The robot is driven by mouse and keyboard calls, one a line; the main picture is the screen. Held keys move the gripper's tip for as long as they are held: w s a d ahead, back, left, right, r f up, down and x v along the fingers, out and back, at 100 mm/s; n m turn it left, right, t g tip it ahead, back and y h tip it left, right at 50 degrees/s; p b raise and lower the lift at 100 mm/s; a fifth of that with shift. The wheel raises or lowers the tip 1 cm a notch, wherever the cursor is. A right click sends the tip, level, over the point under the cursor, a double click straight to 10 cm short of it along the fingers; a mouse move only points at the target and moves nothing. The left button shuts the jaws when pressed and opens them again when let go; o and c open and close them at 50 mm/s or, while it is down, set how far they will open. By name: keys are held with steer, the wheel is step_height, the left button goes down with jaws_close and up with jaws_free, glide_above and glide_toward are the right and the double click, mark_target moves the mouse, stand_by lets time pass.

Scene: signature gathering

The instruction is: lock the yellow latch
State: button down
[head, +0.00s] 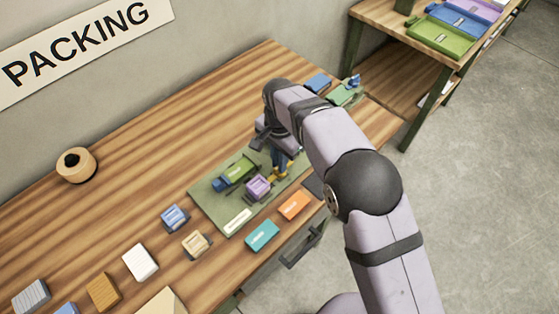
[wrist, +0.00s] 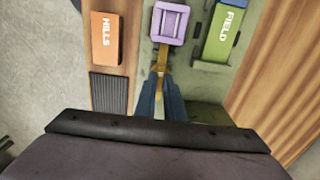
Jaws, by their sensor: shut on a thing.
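The yellow latch (head: 282,172) is a small yellow piece at the right end of the green board (head: 208,194). It also shows in the wrist view (wrist: 162,62), just below the purple block. My gripper (wrist: 160,85) has slim blue fingers pointing down, shut on the yellow latch. In the head view my arm partly covers the fingers. The latch's lower part is hidden between the fingers, and I cannot tell whether it is locked.
On the board lie a purple block (head: 258,186) and a green block marked FIELD (wrist: 225,30). An orange HILLS block (head: 294,205) and a teal block (head: 262,236) lie along the front edge. Several other blocks lie to the left. A round tape roll (head: 76,165) sits near the wall.

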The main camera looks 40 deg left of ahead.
steer(key=shift+w+a+r, duration=0.1)
steer(key=shift+w+r, duration=0.05)
stand_by(0.3)
steer(key=c, duration=1.8)
jaws_free()
steer(key=shift+c, duration=0.2)
steer(key=shift+r+b, duration=1.2)
steer(key=shift+r, duration=2.45)
